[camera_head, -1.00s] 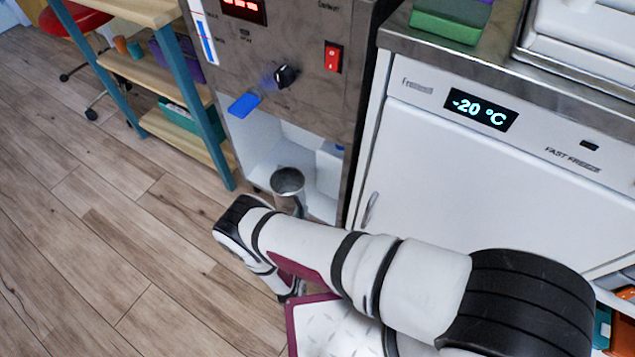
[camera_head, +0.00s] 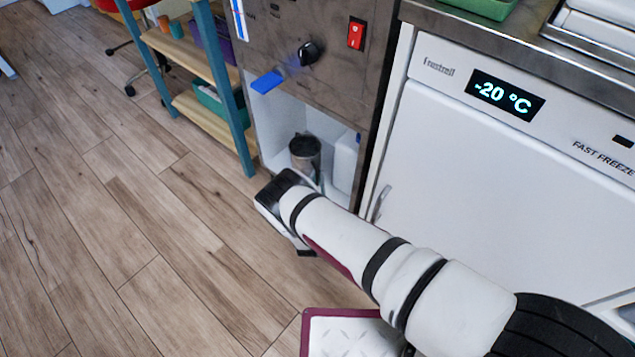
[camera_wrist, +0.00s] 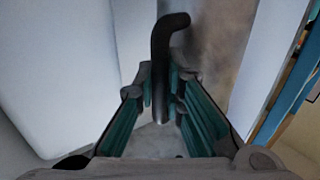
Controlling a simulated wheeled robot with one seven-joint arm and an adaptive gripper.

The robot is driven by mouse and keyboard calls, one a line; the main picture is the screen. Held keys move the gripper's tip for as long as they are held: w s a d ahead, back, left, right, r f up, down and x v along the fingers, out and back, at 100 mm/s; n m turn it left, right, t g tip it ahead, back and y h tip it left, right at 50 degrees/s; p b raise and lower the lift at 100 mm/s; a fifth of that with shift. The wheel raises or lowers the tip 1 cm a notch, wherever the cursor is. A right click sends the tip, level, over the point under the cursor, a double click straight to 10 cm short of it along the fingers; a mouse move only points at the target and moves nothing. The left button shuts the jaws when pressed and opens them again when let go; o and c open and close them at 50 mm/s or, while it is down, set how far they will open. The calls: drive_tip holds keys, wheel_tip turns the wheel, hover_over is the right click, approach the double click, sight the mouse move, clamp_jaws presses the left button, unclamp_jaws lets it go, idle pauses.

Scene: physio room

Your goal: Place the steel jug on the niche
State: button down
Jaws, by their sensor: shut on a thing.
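The steel jug (camera_head: 305,158), a grey metal cylinder with a dark open top, stands upright at the niche opening in the head view. The niche (camera_head: 272,122) is the white recess under the machine's dark panel. My gripper (camera_wrist: 160,95) is shut on the jug's dark curved handle (camera_wrist: 161,65) in the wrist view, with the jug's body (camera_wrist: 218,50) just beyond. My wrist hides most of the gripper and the jug's lower part in the head view. I cannot tell whether the jug's base touches the niche floor.
A blue tab (camera_head: 267,82) and a black knob (camera_head: 308,53) stick out above the niche. A white container (camera_head: 345,158) stands inside at the right. The white freezer (camera_head: 480,190) is to the right, a wooden shelf rack (camera_head: 205,115) to the left.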

drive_tip(key=shift+w+b, duration=0.3)
drive_tip(key=shift+w, duration=0.65)
drive_tip(key=shift+w+a+f+b, duration=0.15)
drive_tip(key=shift+f+b, duration=0.45)
drive_tip(key=shift+f, duration=0.3)
drive_tip(key=shift+w+d+f+b, duration=0.1)
drive_tip(key=shift+f+b, duration=0.5)
drive_tip(key=shift+f, duration=0.3)
drive_tip(key=c, duration=1.7)
unclamp_jaws()
drive_tip(key=shift+f, duration=0.15)
drive_tip(key=shift+s, duration=0.4)
drive_tip(key=s+p, duration=0.1)
drive_tip(key=s, duration=0.2)
drive_tip(key=s+p, duration=0.2)
drive_tip(key=s, duration=0.2)
drive_tip(key=s+p, duration=0.1)
drive_tip(key=s, duration=0.3)
drive_tip(key=shift+s+a+p, duration=0.15)
drive_tip(key=shift+a+p, duration=0.15)
drive_tip(key=shift+a, duration=0.1)
